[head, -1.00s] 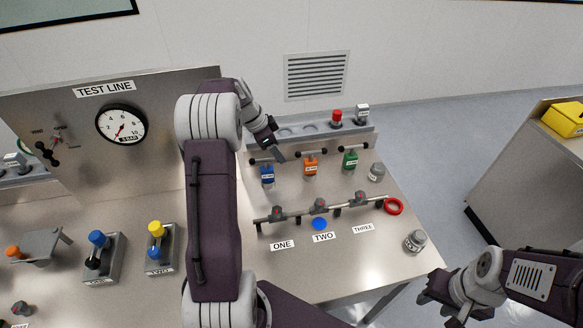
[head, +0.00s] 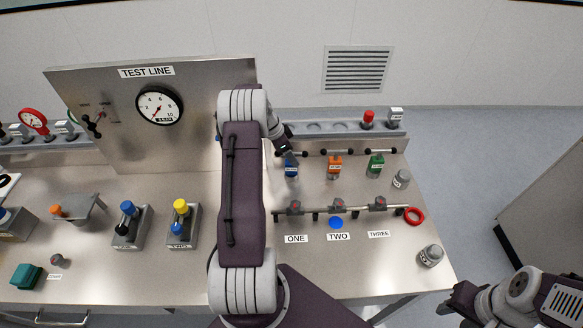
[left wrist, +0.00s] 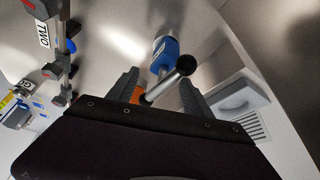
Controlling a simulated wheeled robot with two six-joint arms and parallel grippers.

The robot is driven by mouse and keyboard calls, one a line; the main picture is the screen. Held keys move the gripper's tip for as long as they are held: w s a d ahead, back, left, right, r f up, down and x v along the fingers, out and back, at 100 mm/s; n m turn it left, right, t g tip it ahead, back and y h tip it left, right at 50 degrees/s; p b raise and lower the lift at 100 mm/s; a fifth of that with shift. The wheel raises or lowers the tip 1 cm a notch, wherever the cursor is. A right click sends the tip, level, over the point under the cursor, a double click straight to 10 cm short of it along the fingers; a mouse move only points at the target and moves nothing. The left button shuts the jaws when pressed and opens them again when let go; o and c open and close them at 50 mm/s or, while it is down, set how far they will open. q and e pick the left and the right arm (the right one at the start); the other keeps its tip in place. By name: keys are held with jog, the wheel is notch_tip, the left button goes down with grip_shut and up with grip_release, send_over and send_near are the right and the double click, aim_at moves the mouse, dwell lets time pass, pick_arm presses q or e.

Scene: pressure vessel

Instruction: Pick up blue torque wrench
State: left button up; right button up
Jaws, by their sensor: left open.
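The blue torque wrench (head: 291,170) stands at the left end of a row of three on the bench, left of an orange one (head: 334,167) and a green one (head: 375,166). My left gripper (head: 287,147) is at its top and partly hides it. In the left wrist view, the wrench's blue body (left wrist: 164,54) and its steel crossbar with a black ball end show between the open fingers of my left gripper (left wrist: 158,92). The fingers look apart from the bar; contact is unclear. My right gripper (head: 457,300) is low at the right, away from the wrenches, and looks open and empty.
A rail with several valves (head: 345,209) runs in front of the wrenches. A red ring (head: 414,216) and grey cylinders (head: 431,255) are at the right. The gauge panel (head: 90,100) stands at the left. Two lever blocks (head: 182,226) are left of my arm.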

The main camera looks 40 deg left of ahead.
pick_arm(q)
jog(key=p+x, duration=0.1)
jog(key=x, duration=0.3)
jog(key=shift+p, duration=0.4)
jog(key=shift+w+d+f, duration=0.15)
jog(key=shift+w+f, duration=0.1)
jog(key=shift+w, duration=0.05)
jog(key=shift+s, duration=0.2)
jog(key=c, duration=1)
grip_shut()
jog(key=shift+r, duration=0.1)
